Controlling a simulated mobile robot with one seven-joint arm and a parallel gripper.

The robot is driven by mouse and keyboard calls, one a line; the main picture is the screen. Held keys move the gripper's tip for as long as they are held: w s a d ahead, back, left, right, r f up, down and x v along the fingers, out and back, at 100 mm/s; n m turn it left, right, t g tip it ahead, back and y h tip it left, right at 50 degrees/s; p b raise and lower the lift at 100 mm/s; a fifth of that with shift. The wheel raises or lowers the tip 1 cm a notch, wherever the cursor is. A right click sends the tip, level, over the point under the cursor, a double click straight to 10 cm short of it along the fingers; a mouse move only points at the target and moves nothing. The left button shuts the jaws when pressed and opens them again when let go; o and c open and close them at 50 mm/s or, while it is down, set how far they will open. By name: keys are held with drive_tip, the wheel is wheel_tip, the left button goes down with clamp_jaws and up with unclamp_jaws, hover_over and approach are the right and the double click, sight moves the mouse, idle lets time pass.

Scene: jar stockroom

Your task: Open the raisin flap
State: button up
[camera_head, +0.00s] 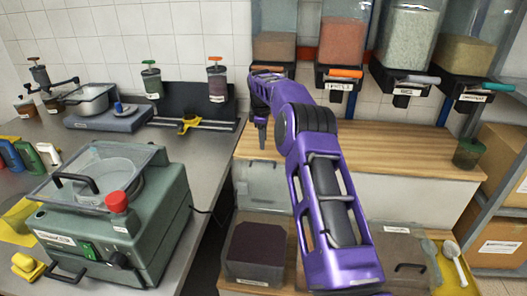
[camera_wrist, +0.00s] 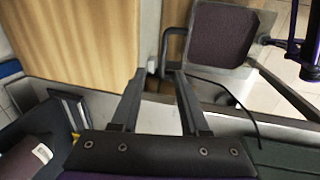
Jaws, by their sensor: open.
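A bin of dark purple-brown contents (camera_head: 258,248), which look like raisins, sits low in front of the wooden counter; its label is too small to read. A clear flap (camera_head: 268,182) stands raised at the bin's back, so the contents lie uncovered. The dark contents also show in the wrist view (camera_wrist: 222,35), with a black handle (camera_wrist: 168,48) beside them. My gripper (camera_wrist: 160,74) is open and empty, its fingertips just short of that handle in the picture; I cannot tell the depth between them.
A second bin (camera_head: 398,246) with a closed, handled flap stands to the right, beside a yellow tray (camera_head: 455,272) with a white scoop. Dispensers (camera_head: 405,45) hang above the wooden counter (camera_head: 400,145). A green machine (camera_head: 120,215) stands at the left.

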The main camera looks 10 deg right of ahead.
wheel_tip(320, 180, up, 7)
drive_tip(key=s, duration=0.1)
drive_tip(key=shift+s+a, duration=0.15)
drive_tip(key=shift+a, duration=0.1)
drive_tip(key=shift+s+f, duration=0.1)
